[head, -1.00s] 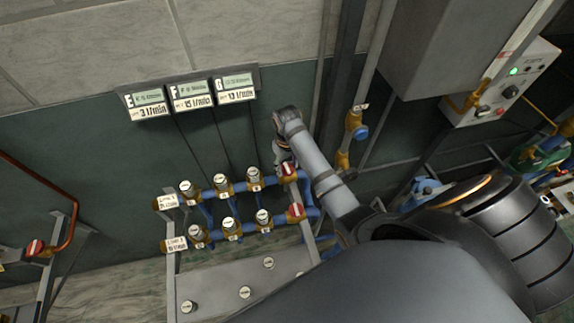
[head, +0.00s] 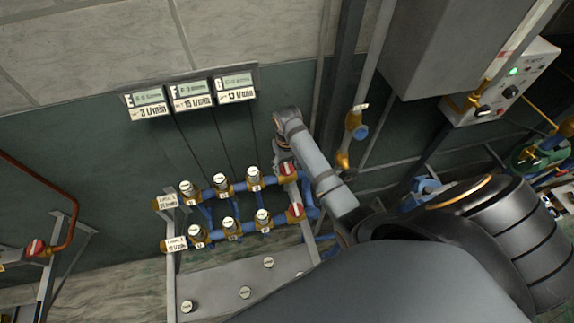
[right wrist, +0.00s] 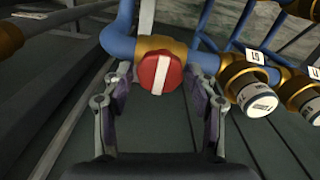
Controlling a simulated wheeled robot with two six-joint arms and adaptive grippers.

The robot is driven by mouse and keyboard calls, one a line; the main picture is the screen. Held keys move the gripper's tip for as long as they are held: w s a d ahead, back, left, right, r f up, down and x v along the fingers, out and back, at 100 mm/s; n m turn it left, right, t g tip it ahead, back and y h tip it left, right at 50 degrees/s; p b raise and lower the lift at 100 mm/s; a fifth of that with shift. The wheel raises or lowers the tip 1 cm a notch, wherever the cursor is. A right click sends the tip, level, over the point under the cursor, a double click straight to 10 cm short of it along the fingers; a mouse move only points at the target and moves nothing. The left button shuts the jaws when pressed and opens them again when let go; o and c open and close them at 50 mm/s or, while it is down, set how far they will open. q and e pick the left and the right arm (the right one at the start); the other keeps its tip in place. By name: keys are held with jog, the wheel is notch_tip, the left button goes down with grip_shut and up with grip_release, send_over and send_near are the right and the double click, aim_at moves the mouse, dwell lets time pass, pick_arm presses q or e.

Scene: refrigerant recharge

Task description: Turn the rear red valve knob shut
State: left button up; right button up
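The rear red valve knob (head: 287,169) is at the right end of the rear pipe row. A red knob with a white bar (right wrist: 160,73) also shows in the right wrist view, on a brass valve body. The bar runs nearly upright there. My right gripper (head: 282,153) is over the rear knob, partly hidden by its own arm in the head view. In the right wrist view its fingers (right wrist: 160,98) stand apart on either side of the knob, with gaps showing. The front red knob (head: 296,210) is clear of the gripper. My left gripper is not in view.
Two rows of blue pipes (head: 275,182) carry several brass valves with white caps to the left. Three flow displays (head: 191,96) hang on the wall behind. A vertical pipe with a blue-capped valve (head: 359,130) stands right of my arm.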

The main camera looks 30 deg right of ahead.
aim_at(287, 168)
jog(key=shift+o, duration=0.6)
jog(key=shift+r, duration=0.35)
notch_tip(287, 168, up, 7)
jog(key=shift+f, duration=0.1)
